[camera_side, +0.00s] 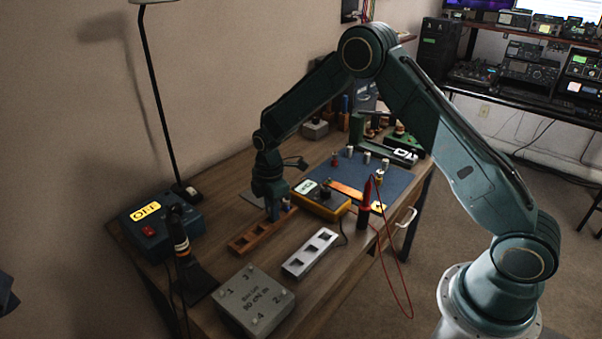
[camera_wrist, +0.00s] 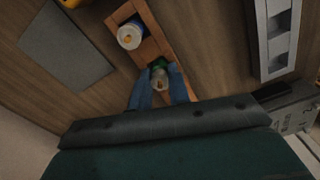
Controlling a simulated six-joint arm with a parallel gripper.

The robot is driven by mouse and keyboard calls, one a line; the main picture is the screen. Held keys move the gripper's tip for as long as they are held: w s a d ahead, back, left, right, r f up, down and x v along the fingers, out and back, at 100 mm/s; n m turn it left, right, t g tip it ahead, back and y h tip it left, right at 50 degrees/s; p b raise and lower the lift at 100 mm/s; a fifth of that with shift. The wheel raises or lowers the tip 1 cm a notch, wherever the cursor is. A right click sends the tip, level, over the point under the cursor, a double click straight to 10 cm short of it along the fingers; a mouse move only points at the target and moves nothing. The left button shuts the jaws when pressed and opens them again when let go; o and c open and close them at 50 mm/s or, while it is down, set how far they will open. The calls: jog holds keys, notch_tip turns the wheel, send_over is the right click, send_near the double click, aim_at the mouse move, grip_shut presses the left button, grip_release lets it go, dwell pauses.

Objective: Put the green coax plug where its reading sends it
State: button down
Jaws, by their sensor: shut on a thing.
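My gripper (camera_side: 272,212) points down over the brown wooden rack (camera_side: 245,244). In the wrist view, my gripper's blue fingers (camera_wrist: 160,88) are shut on the green coax plug (camera_wrist: 160,76), which has a pale body and a gold centre. The plug is at the near part of the wooden rack; I cannot tell whether it is seated or just above. A white plug with a blue band and gold tip (camera_wrist: 130,37) stands in the rack beyond it. The yellow meter (camera_side: 322,201) stands right of my gripper in the side view; its display is too small to read.
A silver rack with dark square slots (camera_side: 311,253) lies to the right. A grey numbered box (camera_side: 254,301) is at the front. A blue OFF box (camera_side: 161,217) and lamp are at left. Several plugs stand around the blue mat (camera_side: 345,173); a red probe (camera_side: 365,200) stands near the meter.

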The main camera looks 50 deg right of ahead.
jog(key=c, duration=1.3)
grip_release()
jog(key=shift+f, duration=0.15)
notch_tip(320, 180, up, 12)
jog(key=shift+r, duration=0.2)
